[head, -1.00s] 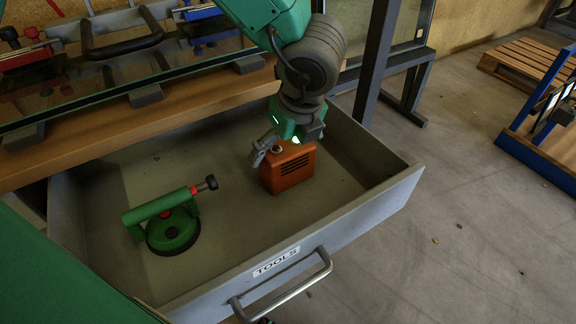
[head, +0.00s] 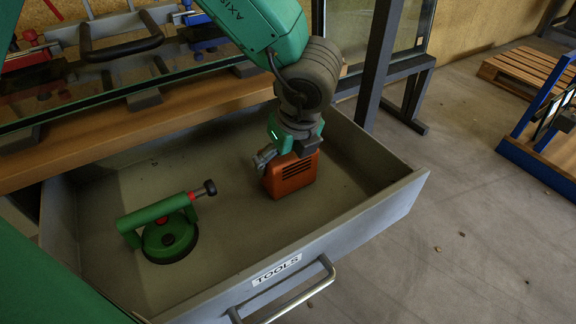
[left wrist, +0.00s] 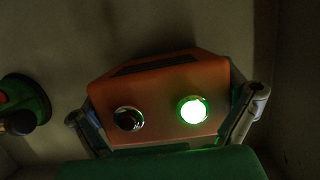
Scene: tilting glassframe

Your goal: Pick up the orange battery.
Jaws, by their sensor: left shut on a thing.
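The orange battery (head: 291,175) is a boxy block with dark vent slots, in the open drawer (head: 345,228) labelled TOOLS. My left gripper (head: 283,160) is over it from above and shut on it. In the left wrist view the battery (left wrist: 160,90) lies between the two fingers, one on each side. Its top shows a dark round terminal and a bright green-lit round one. The gripper hides part of the battery's top in the head view. I cannot tell whether the battery touches the drawer floor. My right gripper is not in view.
A green suction lifter (head: 170,230) with a black pad lies in the drawer to the left. A wooden bench edge (head: 140,133) runs behind the drawer, and a dark upright post (head: 380,65) stands behind right. Drawer walls surround the battery; floor at right is mostly clear.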

